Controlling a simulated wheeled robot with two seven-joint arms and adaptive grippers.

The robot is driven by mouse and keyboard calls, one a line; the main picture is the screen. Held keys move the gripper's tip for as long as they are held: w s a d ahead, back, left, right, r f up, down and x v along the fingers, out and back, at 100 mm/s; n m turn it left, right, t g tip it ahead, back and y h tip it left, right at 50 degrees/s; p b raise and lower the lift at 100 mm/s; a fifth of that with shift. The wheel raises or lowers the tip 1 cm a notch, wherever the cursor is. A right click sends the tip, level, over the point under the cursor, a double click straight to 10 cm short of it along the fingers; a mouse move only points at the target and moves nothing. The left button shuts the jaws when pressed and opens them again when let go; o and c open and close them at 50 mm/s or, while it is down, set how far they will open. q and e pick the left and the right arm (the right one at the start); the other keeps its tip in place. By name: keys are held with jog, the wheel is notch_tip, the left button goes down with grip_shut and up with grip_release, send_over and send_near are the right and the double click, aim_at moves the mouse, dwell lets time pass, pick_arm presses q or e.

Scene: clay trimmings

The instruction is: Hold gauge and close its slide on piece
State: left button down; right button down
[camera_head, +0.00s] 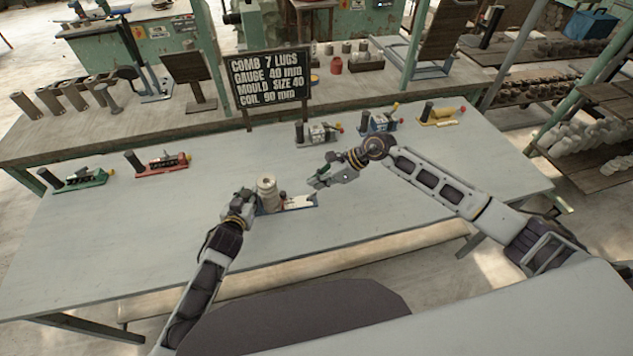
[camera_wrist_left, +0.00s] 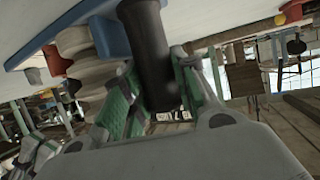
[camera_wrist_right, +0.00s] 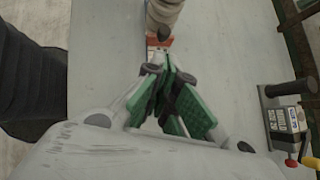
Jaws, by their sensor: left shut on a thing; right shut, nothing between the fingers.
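The gauge (camera_head: 297,203), with a blue base and a pale plate, lies near the middle of the front table. A beige, ribbed clay piece (camera_head: 267,194) stands upright at its left part. My left gripper (camera_head: 243,207) is shut on the gauge's dark upright handle (camera_wrist_left: 150,50), left of the piece. The piece also shows beside the handle in the left wrist view (camera_wrist_left: 80,48). My right gripper (camera_head: 317,183) is shut and empty, above and behind the gauge's right end. In the right wrist view its closed fingers (camera_wrist_right: 166,78) partly hide the gauge; I cannot tell whether the slide touches the piece.
A black sign (camera_head: 269,78) stands at the table's back edge. Other gauges lie on the table: green (camera_head: 83,180) and red (camera_head: 160,164) at left, grey (camera_head: 318,134), blue (camera_head: 378,123) and yellow (camera_head: 440,116) at back right. The table between them is clear.

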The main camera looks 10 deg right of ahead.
pick_arm(q)
jog(key=c, duration=1.1)
grip_release()
jog(key=shift+o, duration=0.2)
jog(key=shift+s, duration=0.2)
jog(key=shift+v, duration=0.8)
jog(key=v, duration=1)
